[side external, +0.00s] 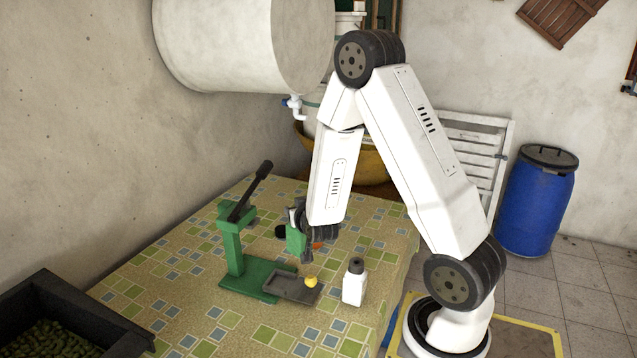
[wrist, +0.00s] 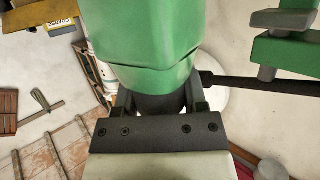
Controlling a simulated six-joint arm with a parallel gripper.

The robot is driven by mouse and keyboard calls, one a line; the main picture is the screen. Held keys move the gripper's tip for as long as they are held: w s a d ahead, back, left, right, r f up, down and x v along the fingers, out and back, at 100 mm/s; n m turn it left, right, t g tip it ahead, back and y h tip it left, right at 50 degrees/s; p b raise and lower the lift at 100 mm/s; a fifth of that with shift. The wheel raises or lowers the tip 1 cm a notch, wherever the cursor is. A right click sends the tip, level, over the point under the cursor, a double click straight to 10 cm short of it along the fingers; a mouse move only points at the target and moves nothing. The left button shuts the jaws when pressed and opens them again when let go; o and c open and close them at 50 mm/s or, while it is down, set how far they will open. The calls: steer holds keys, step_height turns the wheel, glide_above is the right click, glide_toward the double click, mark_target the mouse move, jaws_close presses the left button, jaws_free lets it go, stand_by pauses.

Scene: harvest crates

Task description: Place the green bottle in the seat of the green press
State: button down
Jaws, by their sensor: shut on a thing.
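The green bottle (side external: 293,241) is held above the table, to the right of the green press column. My gripper (side external: 304,229) is shut on it; in the wrist view the bottle (wrist: 145,45) fills the space between the dark fingers (wrist: 155,98). The bottle's lower end and any gap to what lies below are hard to judge. The green press (side external: 231,246) stands on the table with its dark lever raised. Its green base reaches toward the grey tray. Part of the press (wrist: 285,52) and a dark bar show at the right of the wrist view. The seat itself is not clearly visible.
A grey tray (side external: 283,288) lies by the press base, with a small yellow thing (side external: 311,282) at its right. A white bottle with a dark cap (side external: 354,284) stands further right. The front tabletop is clear.

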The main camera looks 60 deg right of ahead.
steer(key=w+a+f+n+t+y, duration=0.1)
steer(key=w+a+n+t+y, duration=0.1)
steer(key=w+a+n+y, duration=0.2)
steer(key=shift+w+a+f+t, duration=0.2)
steer(key=shift+f+t, duration=0.1)
steer(key=shift+f, duration=0.05)
steer(key=shift+f, duration=2.2)
steer(key=shift+f, duration=1.8)
steer(key=shift+f, duration=0.1)
steer(key=shift+c, duration=0.7)
jaws_free()
